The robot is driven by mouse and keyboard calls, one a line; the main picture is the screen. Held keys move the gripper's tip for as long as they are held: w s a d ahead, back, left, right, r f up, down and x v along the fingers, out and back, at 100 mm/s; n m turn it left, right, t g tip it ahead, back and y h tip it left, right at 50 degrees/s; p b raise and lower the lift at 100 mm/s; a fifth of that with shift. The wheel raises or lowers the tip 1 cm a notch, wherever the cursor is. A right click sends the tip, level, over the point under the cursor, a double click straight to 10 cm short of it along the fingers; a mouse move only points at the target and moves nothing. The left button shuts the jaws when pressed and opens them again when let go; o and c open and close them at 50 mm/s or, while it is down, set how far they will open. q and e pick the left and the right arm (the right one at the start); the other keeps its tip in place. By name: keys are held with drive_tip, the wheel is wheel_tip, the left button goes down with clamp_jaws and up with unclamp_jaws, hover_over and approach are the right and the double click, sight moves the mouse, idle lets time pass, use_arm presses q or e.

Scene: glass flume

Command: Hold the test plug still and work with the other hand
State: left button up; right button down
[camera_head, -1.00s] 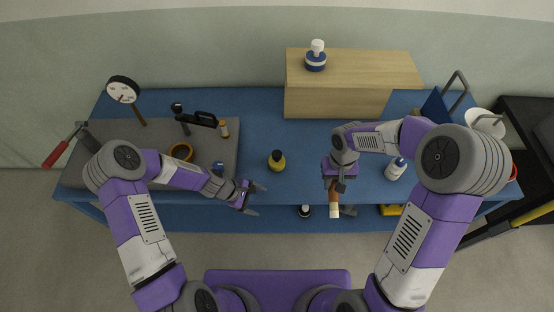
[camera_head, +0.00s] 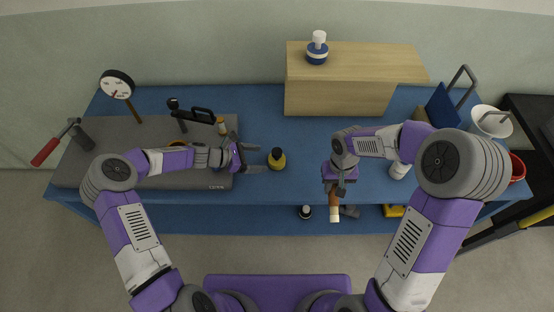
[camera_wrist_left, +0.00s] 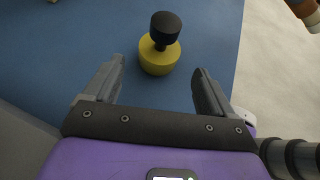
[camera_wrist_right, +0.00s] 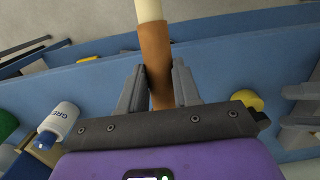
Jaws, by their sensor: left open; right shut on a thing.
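A yellow round piece with a black knob (camera_head: 277,161) stands upright on the blue bench; it also shows in the left wrist view (camera_wrist_left: 158,58). I take it for the test plug. My left gripper (camera_head: 256,158) is open and empty just left of it; in the left wrist view the piece stands ahead, around the gap between the fingertips (camera_wrist_left: 161,70). My right gripper (camera_head: 338,187) is shut on a brown rod with a cream end (camera_head: 334,213), held at the bench's front edge. In the right wrist view the brown rod (camera_wrist_right: 155,55) sits between both fingers.
A grey mat (camera_head: 85,165) at left bears a dial gauge (camera_head: 117,85), a red-handled tool (camera_head: 52,145) and a black-handled tool (camera_head: 197,115). A wooden box (camera_head: 340,97) carries a blue-and-white piece (camera_head: 317,50). A white bottle (camera_head: 398,171) and red bucket (camera_head: 517,168) are at right.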

sight(275, 159)
use_arm(q)
drive_tip(key=b+x, duration=0.3)
drive_tip(key=x, duration=0.4)
drive_tip(key=shift+w+d+f, duration=0.1)
drive_tip(key=shift+d, duration=0.15)
use_arm(e)
wheel_tip(275, 159, down, 4)
drive_tip(key=shift+r, duration=0.1)
use_arm(q)
drive_tip(key=c, duration=0.7)
drive_tip(key=shift+o, duration=0.2)
